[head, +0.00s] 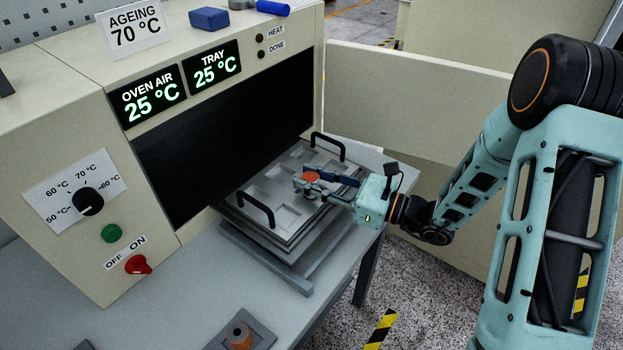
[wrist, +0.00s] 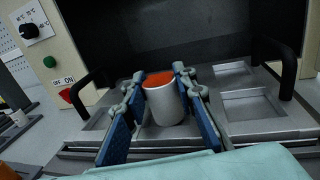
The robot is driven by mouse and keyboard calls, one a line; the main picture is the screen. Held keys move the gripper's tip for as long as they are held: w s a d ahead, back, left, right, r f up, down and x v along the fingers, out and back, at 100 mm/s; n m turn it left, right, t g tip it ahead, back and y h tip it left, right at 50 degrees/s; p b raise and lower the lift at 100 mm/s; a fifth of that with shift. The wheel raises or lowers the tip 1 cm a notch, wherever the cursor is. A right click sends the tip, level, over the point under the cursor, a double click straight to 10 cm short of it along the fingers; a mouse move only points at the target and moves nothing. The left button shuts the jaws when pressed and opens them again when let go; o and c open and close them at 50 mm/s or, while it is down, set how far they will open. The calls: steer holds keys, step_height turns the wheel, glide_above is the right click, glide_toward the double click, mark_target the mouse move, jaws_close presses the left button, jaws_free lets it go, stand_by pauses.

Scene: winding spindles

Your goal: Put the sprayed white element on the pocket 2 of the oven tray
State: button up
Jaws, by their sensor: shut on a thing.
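The white element is a white cylinder with an orange-red top (wrist: 166,104), upright between my fingers in the wrist view. In the head view its red top (head: 311,176) shows. My gripper (head: 308,181) is shut on it, with one blue finger on each side, over the oven tray. The metal oven tray (head: 286,200) has square recessed pockets and two black handles. In the wrist view, empty pockets show to the right (wrist: 252,106) and left of the element. Its underside and contact with the tray cannot be made out. No pocket numbers are legible.
The oven's dark opening (head: 225,150) is behind the tray, its door (head: 420,110) open at the right. Black handles (head: 256,208) rise at both tray ends. A grey plate with a copper-coloured piece (head: 238,335) lies at the front. Both displays read 25 °C.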

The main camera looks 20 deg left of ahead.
steer(key=o, duration=1.2)
steer(key=shift+f, duration=0.1)
steer(key=shift+c, duration=0.2)
steer(key=shift+r, duration=0.25)
steer(key=s+d+b, duration=0.1)
steer(key=s+d, duration=0.1)
steer(key=d, duration=1)
steer(key=shift+s, duration=0.15)
steer(key=shift+a+f, duration=0.1)
